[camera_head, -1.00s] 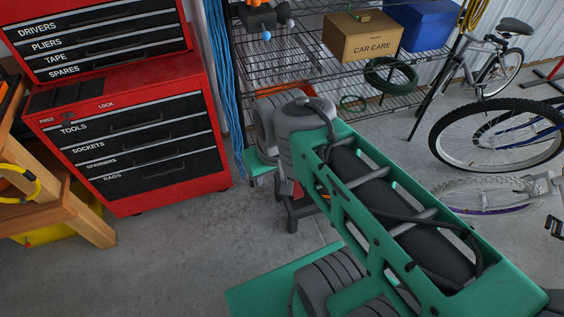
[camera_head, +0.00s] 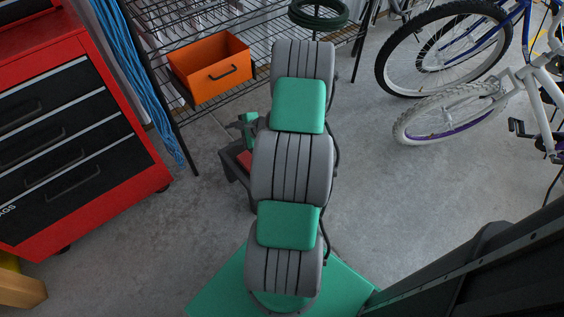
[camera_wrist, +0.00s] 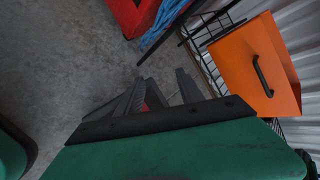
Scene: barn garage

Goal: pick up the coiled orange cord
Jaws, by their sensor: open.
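I cannot make out the coiled orange cord in either current view. My gripper (camera_wrist: 160,77) shows its dark fingers spread apart in the wrist view, over the concrete floor. In the head view my gripper (camera_head: 241,166) is partly hidden behind my arm, low in front of the wire shelf. A small red patch shows between the fingers; I cannot tell what it belongs to. I see nothing held.
An orange bin (camera_head: 211,72) sits on the wire shelf (camera_head: 260,25), with a dark green coil (camera_head: 318,14) nearby. Blue cords (camera_head: 142,70) hang beside the red tool chest (camera_head: 85,130). Bicycles (camera_head: 450,85) stand right. Bare floor (camera_head: 390,205) lies between.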

